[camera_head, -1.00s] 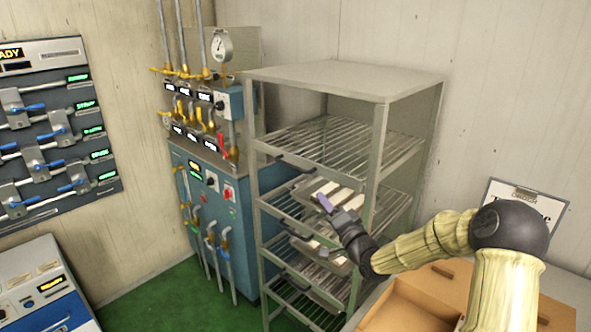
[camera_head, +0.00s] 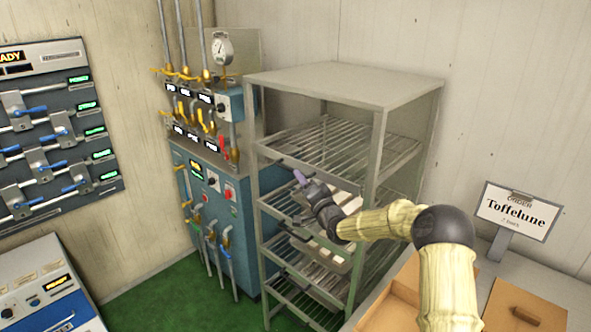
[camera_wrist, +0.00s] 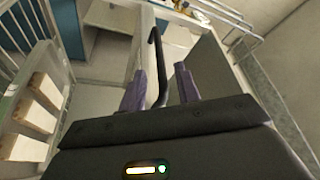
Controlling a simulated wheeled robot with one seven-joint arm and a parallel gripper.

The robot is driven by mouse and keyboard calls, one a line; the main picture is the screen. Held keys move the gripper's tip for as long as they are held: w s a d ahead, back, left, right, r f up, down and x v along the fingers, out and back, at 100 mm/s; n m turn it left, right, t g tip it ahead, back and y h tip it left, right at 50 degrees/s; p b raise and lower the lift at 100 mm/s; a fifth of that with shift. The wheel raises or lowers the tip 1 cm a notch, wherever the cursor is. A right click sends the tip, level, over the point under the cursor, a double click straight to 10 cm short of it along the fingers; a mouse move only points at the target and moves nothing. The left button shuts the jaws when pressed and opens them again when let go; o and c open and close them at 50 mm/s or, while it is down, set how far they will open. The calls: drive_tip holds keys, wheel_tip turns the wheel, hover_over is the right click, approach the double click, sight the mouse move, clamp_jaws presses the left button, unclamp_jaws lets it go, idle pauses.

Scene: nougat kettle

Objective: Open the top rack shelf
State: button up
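The metal rack (camera_head: 345,80) stands in the corner with several wire shelves. Its top shelf (camera_head: 340,145) is empty and has a dark handle (camera_head: 288,161) at its front left. My gripper (camera_head: 299,177) is just below and to the right of that handle, in front of the second level. In the wrist view my gripper (camera_wrist: 160,70) is open, its two purple fingers apart. A dark bent handle (camera_wrist: 154,48) shows between the fingers, nearer the left one; I cannot tell whether it touches. My wrist hides part of the second shelf.
Pale bars (camera_head: 345,200) lie on the second shelf, close behind my gripper; bars also show in the wrist view (camera_wrist: 42,95). A blue machine with pipes (camera_head: 205,180) stands left of the rack. An order sign (camera_head: 517,212) and brown boxes (camera_head: 520,305) are at the right.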

drive_tip(key=shift+p+x, duration=0.6)
drive_tip(key=shift+x, duration=1.6)
drive_tip(key=shift+c, duration=0.2)
clamp_jaws()
